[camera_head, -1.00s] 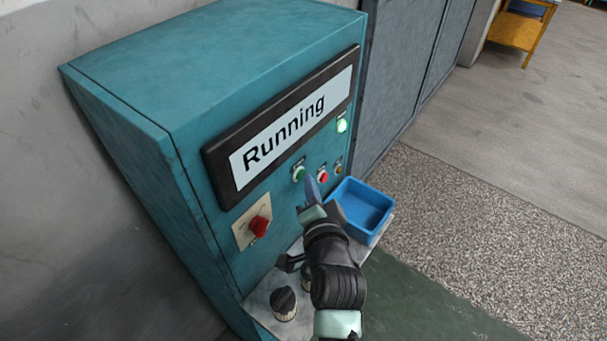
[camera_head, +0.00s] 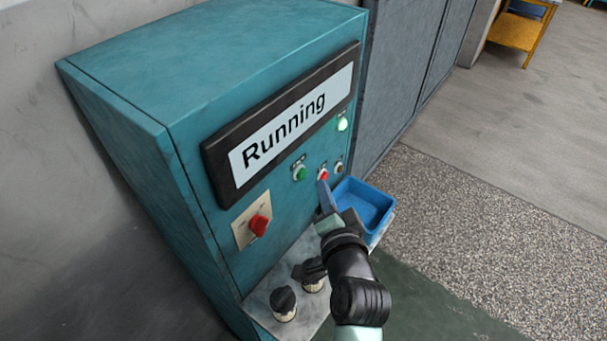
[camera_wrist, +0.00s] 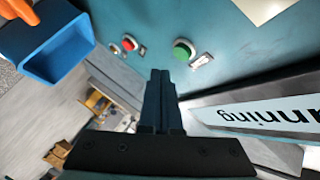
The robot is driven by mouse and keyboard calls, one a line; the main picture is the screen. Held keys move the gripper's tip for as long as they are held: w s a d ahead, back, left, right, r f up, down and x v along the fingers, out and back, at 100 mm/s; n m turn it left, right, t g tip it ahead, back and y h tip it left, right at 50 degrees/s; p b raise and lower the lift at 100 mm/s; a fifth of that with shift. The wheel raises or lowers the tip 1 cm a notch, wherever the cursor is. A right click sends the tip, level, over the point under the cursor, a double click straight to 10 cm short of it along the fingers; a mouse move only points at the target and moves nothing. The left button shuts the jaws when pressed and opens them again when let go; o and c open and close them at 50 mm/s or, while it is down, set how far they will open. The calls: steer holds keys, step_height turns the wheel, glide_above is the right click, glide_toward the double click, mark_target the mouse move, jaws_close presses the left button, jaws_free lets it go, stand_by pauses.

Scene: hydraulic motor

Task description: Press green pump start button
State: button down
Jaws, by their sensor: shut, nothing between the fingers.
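The green pump start button (camera_head: 299,173) is on the front of the teal control cabinet (camera_head: 215,120), below the display (camera_head: 290,125) reading "Running". It also shows in the wrist view (camera_wrist: 183,50), above and right of the fingertips. My gripper (camera_head: 324,188) is shut and empty, its tip to the right of and below the green button in the head view. The tip appears close to the red button (camera_head: 322,175), but I cannot tell if it touches it. In the wrist view the closed fingers (camera_wrist: 160,75) sit below both buttons, apart from the green one.
A green lamp (camera_head: 342,124) is lit at the upper right of the panel. A red rotary switch (camera_head: 259,225) is at the left. A small button (camera_head: 339,167) is right of the red one.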

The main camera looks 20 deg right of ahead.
steer(key=shift+s+d+b, duration=0.2)
steer(key=shift+s+d, duration=0.3)
steer(key=shift+s, duration=0.2)
steer(key=shift+s+d+b, duration=0.15)
steer(key=shift+s+d, duration=0.35)
steer(key=shift+s, duration=0.15)
